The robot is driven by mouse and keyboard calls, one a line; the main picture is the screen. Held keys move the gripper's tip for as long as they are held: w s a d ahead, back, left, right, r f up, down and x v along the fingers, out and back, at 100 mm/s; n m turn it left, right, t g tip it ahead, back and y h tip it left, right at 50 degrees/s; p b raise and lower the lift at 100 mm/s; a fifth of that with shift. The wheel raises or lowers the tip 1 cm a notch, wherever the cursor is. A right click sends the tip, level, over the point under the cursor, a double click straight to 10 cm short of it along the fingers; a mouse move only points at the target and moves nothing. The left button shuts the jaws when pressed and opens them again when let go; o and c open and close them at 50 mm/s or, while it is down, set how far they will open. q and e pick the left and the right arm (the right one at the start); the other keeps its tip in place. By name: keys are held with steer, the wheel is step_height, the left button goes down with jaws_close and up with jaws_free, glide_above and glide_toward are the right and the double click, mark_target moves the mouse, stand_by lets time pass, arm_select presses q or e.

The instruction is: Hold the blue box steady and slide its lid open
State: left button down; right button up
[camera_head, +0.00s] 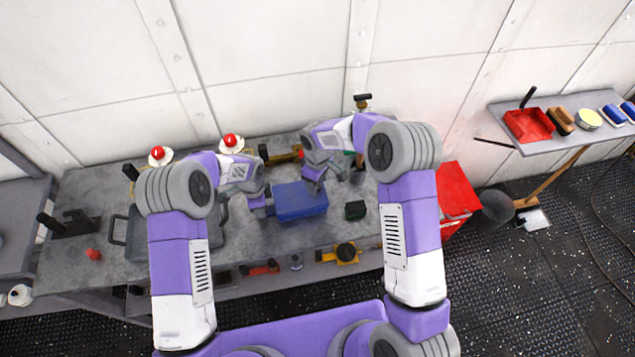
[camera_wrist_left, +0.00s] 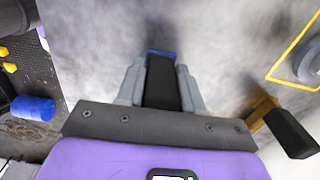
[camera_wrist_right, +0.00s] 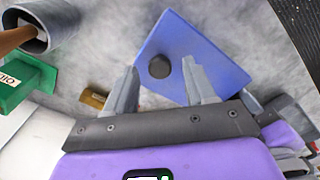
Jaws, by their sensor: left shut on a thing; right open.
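The blue box (camera_head: 300,203) sits on the grey bench, its lid facing up. In the right wrist view its flat lid (camera_wrist_right: 205,62) carries a round dark knob (camera_wrist_right: 159,67). My left gripper (camera_head: 264,204) is at the box's left side. In the left wrist view it (camera_wrist_left: 162,85) is shut on a dark part, with a sliver of blue box (camera_wrist_left: 161,53) beyond the fingertips. My right gripper (camera_head: 316,186) is over the lid. In the right wrist view it (camera_wrist_right: 160,80) is open, the knob showing between its fingers; I cannot tell whether they touch.
A small dark green block (camera_head: 355,210) lies right of the box. A grey tray (camera_head: 150,240) is on the left of the bench (camera_head: 250,240). A red cabinet (camera_head: 456,195) is at the right.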

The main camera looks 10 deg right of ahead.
steer(key=shift+f, duration=0.4)
steer(key=shift+c, duration=0.3)
jaws_close()
steer(key=shift+d, duration=0.15)
